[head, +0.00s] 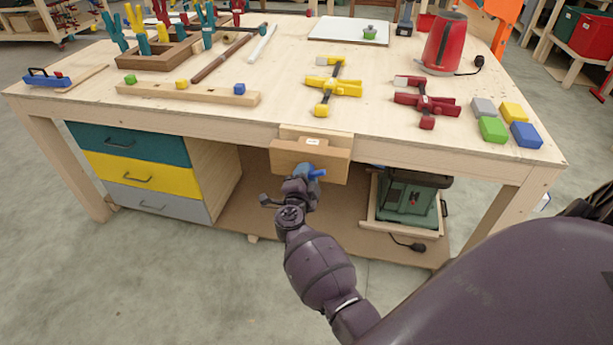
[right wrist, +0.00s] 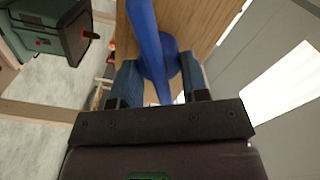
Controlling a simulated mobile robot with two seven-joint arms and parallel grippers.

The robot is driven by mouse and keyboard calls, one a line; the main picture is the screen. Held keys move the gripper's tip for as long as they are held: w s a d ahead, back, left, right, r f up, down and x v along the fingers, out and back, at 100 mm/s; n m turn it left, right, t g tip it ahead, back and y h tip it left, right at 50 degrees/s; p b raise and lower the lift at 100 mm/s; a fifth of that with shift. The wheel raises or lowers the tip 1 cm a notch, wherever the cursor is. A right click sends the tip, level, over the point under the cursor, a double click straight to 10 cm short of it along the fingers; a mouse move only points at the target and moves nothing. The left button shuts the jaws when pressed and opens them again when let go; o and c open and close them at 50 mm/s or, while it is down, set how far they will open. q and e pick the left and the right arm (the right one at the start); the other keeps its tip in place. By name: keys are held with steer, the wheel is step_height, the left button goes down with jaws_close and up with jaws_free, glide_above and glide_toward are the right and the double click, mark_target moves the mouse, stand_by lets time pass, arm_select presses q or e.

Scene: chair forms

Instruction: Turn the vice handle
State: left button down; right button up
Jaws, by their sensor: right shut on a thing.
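The vice (head: 310,158) is a wooden block fixed to the front edge of the workbench. Its blue handle (head: 317,173) shows just beyond my right gripper (head: 305,176) in the head view. In the right wrist view the blue handle (right wrist: 150,45) is a long bar crossing a round blue hub (right wrist: 163,56). My right gripper's fingers (right wrist: 160,85) stand on both sides of the handle and are shut on it. The gripper hides part of the handle in the head view. My left gripper is not in view.
The workbench (head: 210,105) carries yellow clamps (head: 335,85), red clamps (head: 427,103), a red kettle (head: 443,45) and coloured blocks (head: 492,129). Drawers (head: 140,173) are under its left side. A green machine (head: 408,200) stands on the lower shelf, right of the vice.

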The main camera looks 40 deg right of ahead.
steer(key=shift+f+m, duration=0.1)
steer(key=shift+m, duration=1.1)
steer(key=o, duration=0.9)
steer(key=shift+n, duration=0.3)
